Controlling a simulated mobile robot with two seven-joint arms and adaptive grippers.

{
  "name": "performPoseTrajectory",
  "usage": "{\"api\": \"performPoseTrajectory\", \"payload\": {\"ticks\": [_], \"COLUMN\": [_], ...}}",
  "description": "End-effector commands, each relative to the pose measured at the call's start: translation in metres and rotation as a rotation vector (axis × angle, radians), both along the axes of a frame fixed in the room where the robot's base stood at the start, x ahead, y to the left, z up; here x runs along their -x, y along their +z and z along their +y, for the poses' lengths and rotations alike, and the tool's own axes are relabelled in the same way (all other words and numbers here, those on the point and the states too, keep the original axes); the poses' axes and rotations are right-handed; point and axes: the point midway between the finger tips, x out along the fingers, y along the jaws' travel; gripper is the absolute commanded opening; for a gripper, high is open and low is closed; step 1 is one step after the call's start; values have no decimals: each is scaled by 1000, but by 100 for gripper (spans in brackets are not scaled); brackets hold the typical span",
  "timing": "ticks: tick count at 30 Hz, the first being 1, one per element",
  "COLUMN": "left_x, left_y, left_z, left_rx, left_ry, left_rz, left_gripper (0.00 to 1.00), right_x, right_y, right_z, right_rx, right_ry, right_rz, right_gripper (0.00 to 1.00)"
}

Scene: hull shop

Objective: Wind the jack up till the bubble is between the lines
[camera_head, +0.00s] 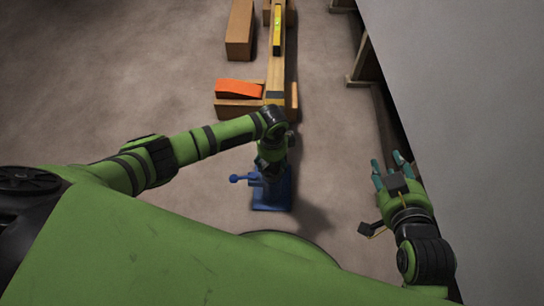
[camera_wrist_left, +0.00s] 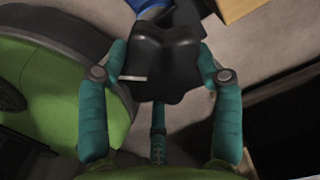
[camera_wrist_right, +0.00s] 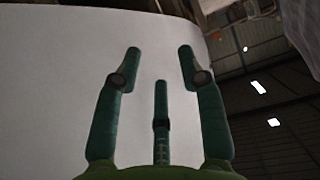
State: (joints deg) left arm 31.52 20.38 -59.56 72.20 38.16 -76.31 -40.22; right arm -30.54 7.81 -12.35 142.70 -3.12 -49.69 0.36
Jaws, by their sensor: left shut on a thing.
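The blue jack (camera_head: 272,197) stands on the floor below the near end of a long wooden beam, with a blue ball-ended lever (camera_head: 240,179) pointing left. My left gripper (camera_head: 268,166) is over the jack. In the left wrist view its teal fingers are closed around a black lobed knob (camera_wrist_left: 168,55), with a bit of blue beyond it. A yellow spirit level (camera_head: 277,32) lies along the beam; its bubble is too small to read. My right gripper (camera_head: 391,168) is open and empty beside the grey hull; its spread fingers show in the right wrist view (camera_wrist_right: 158,62).
The wooden beam (camera_head: 275,75) runs away from me over timber blocks. An orange wedge (camera_head: 239,88) lies on a block (camera_head: 232,106) left of it. The pale grey hull (camera_head: 470,100) fills the right side. Floor left of the jack is clear.

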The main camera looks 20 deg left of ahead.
Motion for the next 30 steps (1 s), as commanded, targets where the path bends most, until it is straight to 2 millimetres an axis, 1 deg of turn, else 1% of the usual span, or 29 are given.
{"api": "performPoseTrajectory", "payload": {"ticks": [1,3,6,9,15,23,30], "left_x": [4,5,5,5,5,5,6], "left_y": [-2,-2,-2,-2,-3,-2,-1], "left_z": [0,1,0,0,0,0,-1], "left_rx": [-3,-3,-2,-2,-2,-1,0], "left_ry": [22,53,99,144,231,371,590], "left_rz": [8,9,9,9,8,10,11], "left_gripper": [33,33,33,33,33,33,33], "right_x": [9,24,48,74,125,115,113], "right_y": [-11,-29,-50,-67,-86,-120,-163], "right_z": [-6,-15,-26,-37,-54,-51,-50], "right_rx": [15,38,69,95,136,139,144], "right_ry": [-12,-28,-49,-67,-97,-92,-86], "right_rz": [82,196,356,505,766,782,808], "right_gripper": [40,40,40,40,40,40,40]}}
